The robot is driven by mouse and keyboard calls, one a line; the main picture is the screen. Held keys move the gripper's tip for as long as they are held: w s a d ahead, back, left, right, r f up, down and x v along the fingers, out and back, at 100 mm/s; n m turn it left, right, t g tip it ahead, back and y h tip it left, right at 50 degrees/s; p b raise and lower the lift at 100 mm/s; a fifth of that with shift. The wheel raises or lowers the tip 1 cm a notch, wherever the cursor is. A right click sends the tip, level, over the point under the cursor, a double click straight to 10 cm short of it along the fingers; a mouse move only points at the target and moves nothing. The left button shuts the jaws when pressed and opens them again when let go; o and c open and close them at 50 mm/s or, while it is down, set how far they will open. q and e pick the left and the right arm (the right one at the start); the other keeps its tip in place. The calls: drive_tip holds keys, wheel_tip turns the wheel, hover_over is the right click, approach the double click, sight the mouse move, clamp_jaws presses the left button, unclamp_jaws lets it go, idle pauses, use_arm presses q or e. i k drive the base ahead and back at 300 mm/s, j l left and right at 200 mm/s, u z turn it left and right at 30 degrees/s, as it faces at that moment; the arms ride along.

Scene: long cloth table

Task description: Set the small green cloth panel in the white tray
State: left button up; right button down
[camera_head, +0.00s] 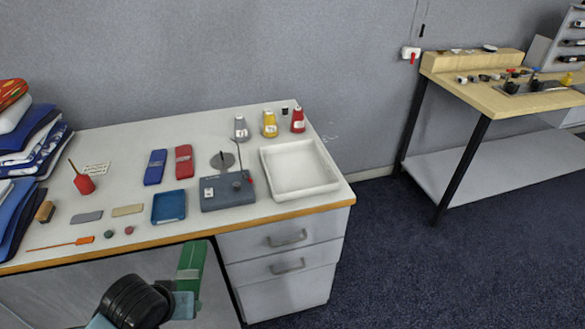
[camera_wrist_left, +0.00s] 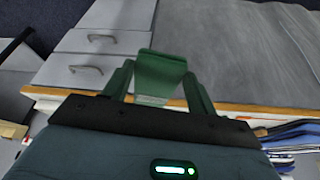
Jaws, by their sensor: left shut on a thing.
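The small green cloth panel (camera_head: 190,262) is held by my left gripper (camera_head: 184,296), in front of the table's front edge at the bottom of the head view. In the left wrist view the panel (camera_wrist_left: 160,72) sits between the two fingers of my left gripper (camera_wrist_left: 160,85), which is shut on it. The white tray (camera_head: 300,170) lies on the right end of the table, up and to the right of the panel. It looks empty. The tray cannot be made out in the left wrist view. My right gripper is in neither view.
A grey-blue device (camera_head: 228,192) with a thin upright rod stands just left of the tray. A blue dish (camera_head: 168,206) lies further left. Folded cloths (camera_head: 35,145) are stacked at the far left.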

sight(297, 171)
drive_tip(key=i+l, duration=0.1)
drive_tip(key=l, duration=0.25)
drive_tip(key=i+l+z, duration=0.15)
drive_tip(key=l, duration=0.25)
drive_tip(key=i, duration=0.95)
